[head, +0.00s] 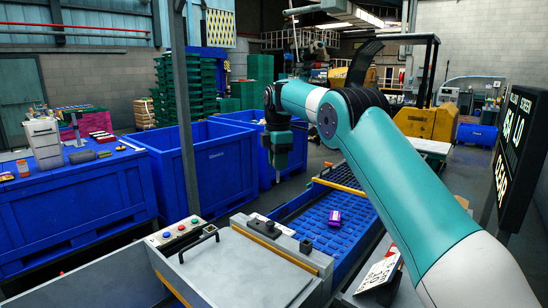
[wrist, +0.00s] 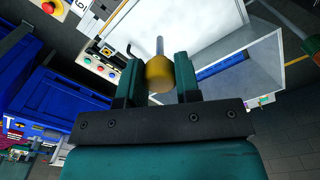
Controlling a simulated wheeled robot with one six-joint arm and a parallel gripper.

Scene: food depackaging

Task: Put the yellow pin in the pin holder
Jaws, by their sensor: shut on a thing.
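My gripper (wrist: 160,76) is shut on the yellow pin (wrist: 160,74) in the wrist view. The pin's round yellow head sits between the two dark green fingers, and its grey metal shaft points away from the gripper. In the head view my gripper (head: 278,160) hangs downward in front of the blue bins, at the left end of my teal arm. I cannot identify the pin holder with certainty in either view.
A grey machine lid with a handle (head: 240,268) and a button panel (head: 180,232) stand at the front. A blue conveyor (head: 318,215) carries a purple package (head: 335,217). Large blue bins (head: 215,165) stand behind. A display board (head: 518,150) is at the right.

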